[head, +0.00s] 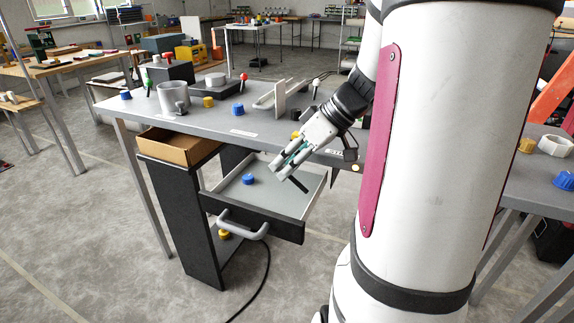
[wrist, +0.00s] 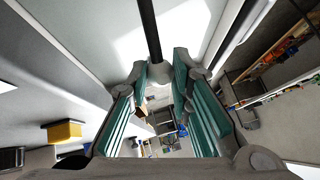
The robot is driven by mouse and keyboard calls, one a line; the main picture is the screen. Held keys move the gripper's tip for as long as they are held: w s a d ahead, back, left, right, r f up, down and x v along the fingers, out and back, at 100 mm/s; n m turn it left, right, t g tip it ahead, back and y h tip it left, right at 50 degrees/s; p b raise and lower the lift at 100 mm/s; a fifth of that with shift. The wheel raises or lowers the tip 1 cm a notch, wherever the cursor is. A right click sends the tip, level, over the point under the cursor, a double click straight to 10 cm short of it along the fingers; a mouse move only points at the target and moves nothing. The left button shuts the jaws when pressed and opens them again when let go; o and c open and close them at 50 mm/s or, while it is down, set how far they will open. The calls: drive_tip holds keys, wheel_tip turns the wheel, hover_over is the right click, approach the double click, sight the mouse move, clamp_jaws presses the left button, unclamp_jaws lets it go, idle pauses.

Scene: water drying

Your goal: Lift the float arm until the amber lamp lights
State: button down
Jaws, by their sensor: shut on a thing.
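My gripper (head: 280,170) reaches down past the front edge of the grey bench, above the open drawer. In the wrist view its teal-padded fingers (wrist: 160,84) are shut on the end of the float arm, a dark rod (wrist: 149,28) with a pale rounded tip (wrist: 160,73). A short black rod (head: 299,184) shows just beside the fingertips in the head view. A small pale-yellow spot (head: 355,167) at the bench edge, right of my gripper, may be the amber lamp; I cannot tell whether it is lit.
The open drawer (head: 222,201) holds a blue knob (head: 248,179). The bench top (head: 215,118) carries a grey cup (head: 173,97), several coloured knobs and an upright pale plate (head: 280,100). A black cable (head: 262,285) lies on the floor. Open floor is at the left.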

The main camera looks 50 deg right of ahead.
drive_tip(key=c, duration=1.4)
unclamp_jaws()
drive_tip(key=shift+c, duration=0.2)
drive_tip(key=v, duration=1.2)
